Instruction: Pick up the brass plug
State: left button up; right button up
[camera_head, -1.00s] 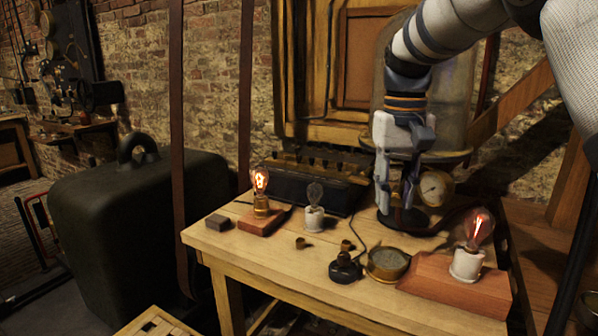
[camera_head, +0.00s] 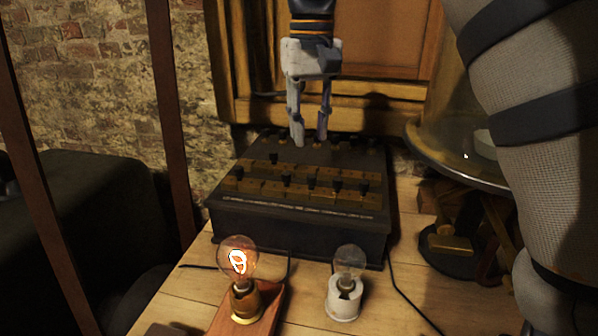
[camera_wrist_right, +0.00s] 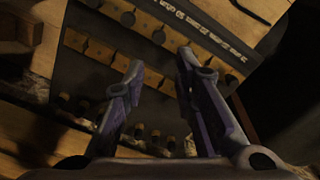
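The dark plug box (camera_head: 300,236) stands at the back of the table. Brass bars (camera_head: 262,187) cross its top, and several small dark-headed plugs (camera_head: 311,182) stand in the front rows. I cannot tell which one is the brass plug. My right gripper (camera_head: 310,142) points down over the back part of the box, with its two fingers apart and nothing visible between them. In the right wrist view the open fingers (camera_wrist_right: 160,62) lie in front of the brass bars (camera_wrist_right: 100,53). Whether the fingertips touch the box is unclear. My left gripper is not in view.
A glowing bulb (camera_head: 239,260) on a wooden base and an unlit bulb (camera_head: 349,265) in a white socket stand before the box. A glass bell jar (camera_head: 452,110) stands at the right, behind my right arm. A wooden cabinet (camera_head: 385,40) rises behind.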

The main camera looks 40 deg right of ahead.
aim_at(312, 176)
jog(key=f, duration=0.3)
jog(key=s+f, duration=0.1)
jog(key=f, duration=0.4)
jog(key=shift+s+a+f, duration=0.2)
jog(key=shift+f, duration=0.2)
jog(key=shift+w+f, duration=0.1)
jog(key=shift+f, duration=0.2)
grip_shut()
